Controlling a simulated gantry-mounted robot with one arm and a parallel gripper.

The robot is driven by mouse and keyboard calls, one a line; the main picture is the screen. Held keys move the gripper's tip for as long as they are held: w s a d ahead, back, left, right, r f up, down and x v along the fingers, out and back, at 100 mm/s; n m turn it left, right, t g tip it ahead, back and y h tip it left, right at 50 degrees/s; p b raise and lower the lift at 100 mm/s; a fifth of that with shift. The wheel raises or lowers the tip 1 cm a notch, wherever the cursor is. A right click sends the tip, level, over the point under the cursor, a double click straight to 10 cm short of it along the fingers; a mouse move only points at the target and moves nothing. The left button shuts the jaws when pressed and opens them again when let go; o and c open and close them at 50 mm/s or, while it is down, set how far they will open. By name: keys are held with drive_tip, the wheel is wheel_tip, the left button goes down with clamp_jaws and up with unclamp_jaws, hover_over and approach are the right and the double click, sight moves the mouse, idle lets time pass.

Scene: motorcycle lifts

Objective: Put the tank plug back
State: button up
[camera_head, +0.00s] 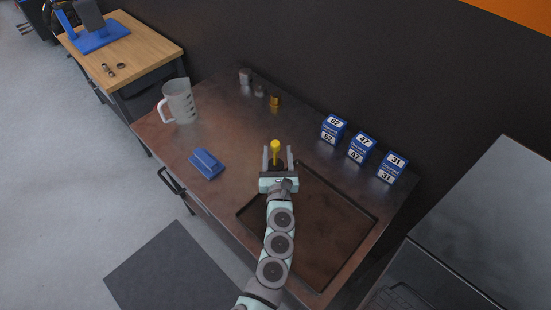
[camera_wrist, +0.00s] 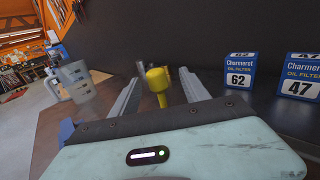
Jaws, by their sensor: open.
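A yellow plug-like piece (camera_head: 275,148) with a wide head and a narrower stem stands upright between the fingers of my gripper (camera_head: 278,154). I take it as the tank plug, but no label shows. In the wrist view the yellow piece (camera_wrist: 157,79) sits between the two grey fingers of my gripper (camera_wrist: 160,88), with a visible gap on each side. My gripper is open and low over the metal bench (camera_head: 225,125). The lower end of the yellow piece is hidden, so I cannot tell what it stands in or on. No tank opening is clearly visible.
Blue oil filter boxes 62 (camera_head: 333,129), 47 (camera_head: 362,148) and 31 (camera_head: 391,167) stand right. A measuring jug (camera_head: 180,102) and blue block-like object (camera_head: 206,163) are left. A small brass cylinder (camera_head: 274,101) and grey ones (camera_head: 245,77) stand behind. A recessed tray (camera_head: 335,225) lies in front.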

sight(275, 141)
drive_tip(key=shift+w+a+f+b, duration=0.1)
drive_tip(key=shift+w+b, duration=0.25)
drive_tip(key=shift+w, duration=0.55)
drive_tip(key=shift+w+a+f+b, duration=0.15)
drive_tip(key=shift+w+b, duration=0.2)
drive_tip(key=shift+w, duration=0.6)
drive_tip(key=shift+w+a+f+b, duration=0.1)
drive_tip(key=shift+w+b, duration=0.25)
drive_tip(key=shift+w, duration=0.55)
drive_tip(key=shift+w+r, duration=0.15)
drive_tip(key=shift+w, duration=0.35)
clamp_jaws()
